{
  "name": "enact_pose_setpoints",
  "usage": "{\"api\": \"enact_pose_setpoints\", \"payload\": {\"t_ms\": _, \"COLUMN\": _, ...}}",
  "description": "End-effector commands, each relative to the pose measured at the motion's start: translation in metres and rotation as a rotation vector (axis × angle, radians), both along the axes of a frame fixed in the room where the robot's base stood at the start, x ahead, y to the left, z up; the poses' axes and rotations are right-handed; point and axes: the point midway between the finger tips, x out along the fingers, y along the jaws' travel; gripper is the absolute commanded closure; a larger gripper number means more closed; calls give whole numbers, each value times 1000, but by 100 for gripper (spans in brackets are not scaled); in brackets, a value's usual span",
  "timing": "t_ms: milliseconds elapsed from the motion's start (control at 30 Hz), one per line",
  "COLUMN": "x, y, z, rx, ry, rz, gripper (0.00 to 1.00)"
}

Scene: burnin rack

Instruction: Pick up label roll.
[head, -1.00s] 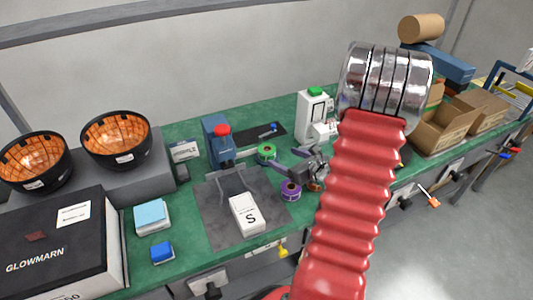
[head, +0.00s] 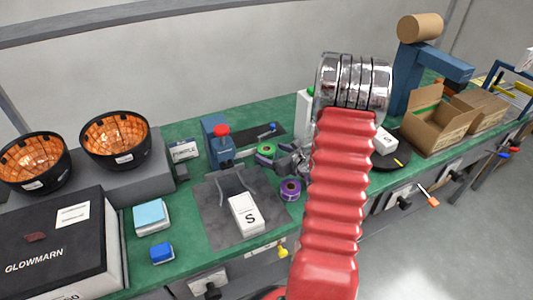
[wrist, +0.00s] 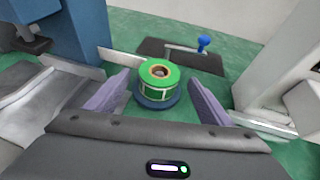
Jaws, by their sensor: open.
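A green roll (wrist: 159,80) with white label-like patches and a brown core stands upright on a dark blue round base on the green bench. It is also in the head view (head: 266,150), left of my gripper (head: 284,160), which is partly hidden by my arm. In the wrist view my gripper (wrist: 160,92) is open and empty, with one purple-grey finger on each side of the roll. The roll lies ahead between the fingertips, with clear gaps on both sides.
A blue press-like device with a red knob (head: 221,131) stands left of the green roll. A white device (wrist: 270,70) stands to its right. A dark mat with a blue-knobbed tool (wrist: 203,45) lies behind. A white box marked S (head: 246,214) lies on a grey mat.

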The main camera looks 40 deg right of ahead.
Motion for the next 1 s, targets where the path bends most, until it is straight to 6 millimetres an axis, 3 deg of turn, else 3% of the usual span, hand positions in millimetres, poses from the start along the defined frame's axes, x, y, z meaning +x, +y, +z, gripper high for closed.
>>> {"api": "enact_pose_setpoints", "payload": {"t_ms": 300, "x": 35, "y": -1, "z": -14, "rx": -1, "ry": 0, "rz": 1, "gripper": 26}}
{"api": "enact_pose_setpoints", "payload": {"t_ms": 867, "x": 37, "y": -1, "z": -14, "rx": -1, "ry": 0, "rz": 1, "gripper": 26}}
{"api": "enact_pose_setpoints", "payload": {"t_ms": 1000, "x": 37, "y": -1, "z": -14, "rx": -1, "ry": 0, "rz": 1, "gripper": 35}}
